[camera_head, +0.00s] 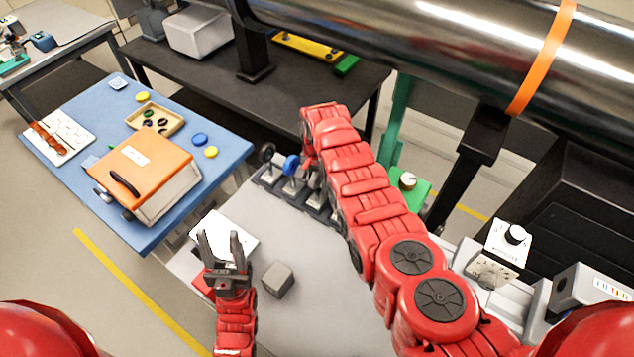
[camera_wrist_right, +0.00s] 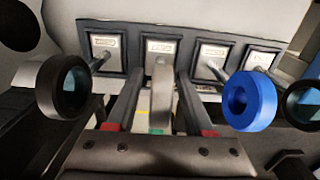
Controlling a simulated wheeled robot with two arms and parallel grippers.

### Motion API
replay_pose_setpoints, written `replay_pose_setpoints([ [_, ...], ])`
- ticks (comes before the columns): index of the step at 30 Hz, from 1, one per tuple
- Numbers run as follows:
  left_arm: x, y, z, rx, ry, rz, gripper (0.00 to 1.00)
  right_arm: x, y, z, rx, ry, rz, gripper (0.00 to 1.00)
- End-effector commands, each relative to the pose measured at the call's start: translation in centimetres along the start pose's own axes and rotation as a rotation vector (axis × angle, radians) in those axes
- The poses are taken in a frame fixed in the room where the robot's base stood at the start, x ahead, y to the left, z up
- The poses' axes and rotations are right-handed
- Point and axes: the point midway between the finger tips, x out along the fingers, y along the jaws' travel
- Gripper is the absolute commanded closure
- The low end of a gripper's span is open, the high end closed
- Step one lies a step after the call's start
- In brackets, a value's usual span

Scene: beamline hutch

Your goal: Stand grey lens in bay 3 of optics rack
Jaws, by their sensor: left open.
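The optics rack (camera_head: 268,177) stands on the grey bench in the head view, and its row of labelled bays (camera_wrist_right: 160,47) shows in the right wrist view. A grey lens (camera_wrist_right: 160,95) stands upright at the bay between a black lens (camera_wrist_right: 63,88) and a blue lens (camera_wrist_right: 248,100). My right gripper (camera_wrist_right: 160,80) has one finger on each side of the grey lens, with narrow gaps showing. In the head view my right arm partly hides this lens. My left gripper (camera_head: 224,240) is open and empty over the near bench.
A white pad (camera_head: 240,236) lies behind my left gripper. A grey block (camera_head: 278,280) sits beside it. A blue table (camera_head: 75,195) at left carries an orange-topped box (camera_head: 150,160) and a tray. The large beam pipe (camera_head: 430,45) crosses above the rack's far side.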

Motion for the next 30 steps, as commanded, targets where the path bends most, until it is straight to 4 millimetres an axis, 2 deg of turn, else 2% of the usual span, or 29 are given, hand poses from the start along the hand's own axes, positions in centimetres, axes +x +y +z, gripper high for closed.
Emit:
replay_pose_setpoints([
  [7, 0.7, 0.0, -0.1, 0.0, 0.0, 0.0, 0.5, -0.7, 0.0, 0.0, 0.0, 0.0, 0.0, 0.48],
  [11, 0.1, 0.0, 0.0, 0.0, 0.0, 0.0, 0.5, -0.9, -0.1, -0.1, 0.0, 0.001, -0.002, 0.48],
  [17, -0.4, 0.0, 0.1, 0.0, 0.0, 0.0, 0.5, -3.0, -0.1, -0.1, 0.0, 0.003, -0.003, 0.48],
  [26, -3.0, 0.1, 0.5, 0.0, 0.0, 0.0, 0.5, -8.9, -0.1, -0.1, 0.0, 0.004, -0.005, 0.48],
  [27, -1.8, 0.1, 0.3, 0.0, -0.001, 0.0, 0.5, -10.5, -0.1, 0.1, -0.001, 0.001, -0.001, 0.48],
  [30, -0.4, 0.0, 0.1, 0.0, 0.001, 0.0, 0.5, -11.8, 0.0, 0.0, 0.001, 0.0, 0.002, 0.48],
])
